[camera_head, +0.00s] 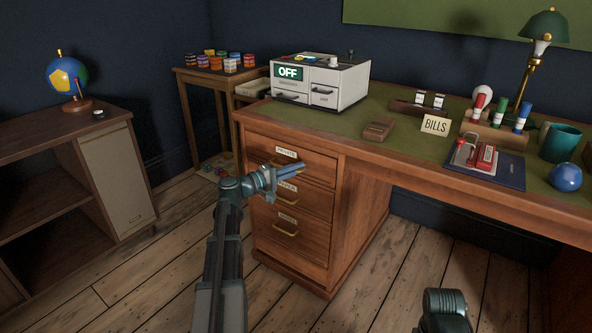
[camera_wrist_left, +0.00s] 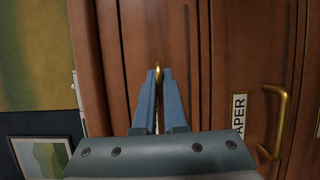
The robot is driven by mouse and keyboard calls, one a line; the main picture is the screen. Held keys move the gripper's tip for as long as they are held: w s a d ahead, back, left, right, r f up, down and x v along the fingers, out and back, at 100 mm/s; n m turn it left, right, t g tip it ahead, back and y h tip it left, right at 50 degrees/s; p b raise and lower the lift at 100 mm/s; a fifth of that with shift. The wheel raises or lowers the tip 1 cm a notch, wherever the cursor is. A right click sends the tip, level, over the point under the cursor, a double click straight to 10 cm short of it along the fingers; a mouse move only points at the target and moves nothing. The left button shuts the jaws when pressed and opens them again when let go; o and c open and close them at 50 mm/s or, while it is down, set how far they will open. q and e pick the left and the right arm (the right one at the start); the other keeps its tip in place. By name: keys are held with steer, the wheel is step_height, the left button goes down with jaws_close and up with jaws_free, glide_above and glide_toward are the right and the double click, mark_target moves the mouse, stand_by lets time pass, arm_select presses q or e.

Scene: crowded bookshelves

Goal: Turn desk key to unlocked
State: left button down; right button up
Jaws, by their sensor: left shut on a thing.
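The wooden desk (camera_head: 366,205) has a stack of three labelled drawers on its left side. My left gripper (camera_head: 297,169) is in front of the top drawer, labelled PRIVATE (camera_head: 287,153), and hides part of its front. In the left wrist view my left gripper (camera_wrist_left: 158,78) is shut on a thin brass piece (camera_wrist_left: 157,73) at the wooden front. I cannot tell whether this piece is the desk key or the drawer's handle. No other key is distinguishable. The drawer labelled PAPER also shows in the left wrist view, with its brass handle (camera_wrist_left: 281,122). My right gripper is not in view.
A white cabinet reading OFF (camera_head: 327,83), a BILLS card (camera_head: 435,125), a green lamp (camera_head: 543,27) and a teal mug (camera_head: 561,143) stand on the desk. A low shelf with a globe (camera_head: 68,77) is at left. Wooden floor is clear between.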

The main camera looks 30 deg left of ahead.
arm_select(q)
steer(key=c, duration=1)
jaws_free()
steer(key=v, duration=1.3)
steer(key=shift+s+a, duration=0.2)
steer(key=shift+s, duration=0.15)
